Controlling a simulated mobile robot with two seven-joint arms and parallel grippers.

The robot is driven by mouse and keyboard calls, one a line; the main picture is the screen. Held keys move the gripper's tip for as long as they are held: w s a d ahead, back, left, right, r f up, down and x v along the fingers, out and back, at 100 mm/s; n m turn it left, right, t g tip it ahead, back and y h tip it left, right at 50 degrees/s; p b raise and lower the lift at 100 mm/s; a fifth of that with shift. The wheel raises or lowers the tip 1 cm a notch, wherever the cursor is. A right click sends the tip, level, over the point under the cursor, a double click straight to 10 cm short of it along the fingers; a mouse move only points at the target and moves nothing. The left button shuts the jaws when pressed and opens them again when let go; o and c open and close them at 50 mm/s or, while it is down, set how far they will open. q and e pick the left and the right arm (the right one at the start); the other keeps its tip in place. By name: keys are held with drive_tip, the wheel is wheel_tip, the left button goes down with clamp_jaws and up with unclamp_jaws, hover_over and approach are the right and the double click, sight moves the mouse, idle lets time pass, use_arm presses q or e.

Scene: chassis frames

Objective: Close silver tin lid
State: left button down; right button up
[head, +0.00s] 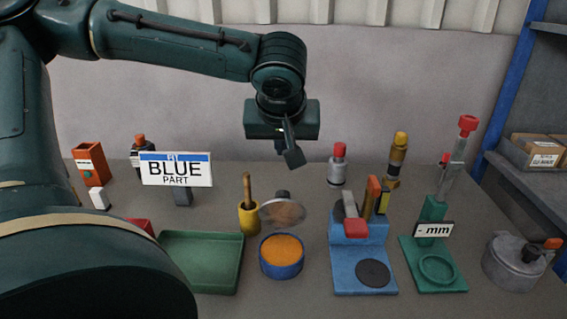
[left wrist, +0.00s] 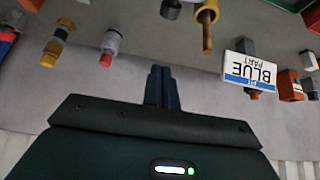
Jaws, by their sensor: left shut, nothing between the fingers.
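A round blue tin (head: 281,268) with orange contents stands on the table, front centre. A silver, disc-like lid (head: 283,212) stands raised and tilted behind it, leaving the top open. My left gripper (head: 293,156) hangs above and behind the tin, apart from the lid, with its fingers together and empty. In the left wrist view the shut fingers (left wrist: 161,74) point toward the table, with nothing between them. My right gripper is not in view.
A green tray (head: 200,285) lies left of the tin, and a yellow cup with a wooden-handled tool (head: 248,218) stands behind it. A blue stand (head: 350,270), a green stand (head: 445,282) and a grey round pot (head: 512,268) are to the right. Bottles stand at the back.

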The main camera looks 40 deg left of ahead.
sight(282, 207)
use_arm(q)
drive_tip(key=f, duration=0.6)
drive_tip(key=w+a+f, duration=0.1)
drive_tip(key=f, duration=0.2)
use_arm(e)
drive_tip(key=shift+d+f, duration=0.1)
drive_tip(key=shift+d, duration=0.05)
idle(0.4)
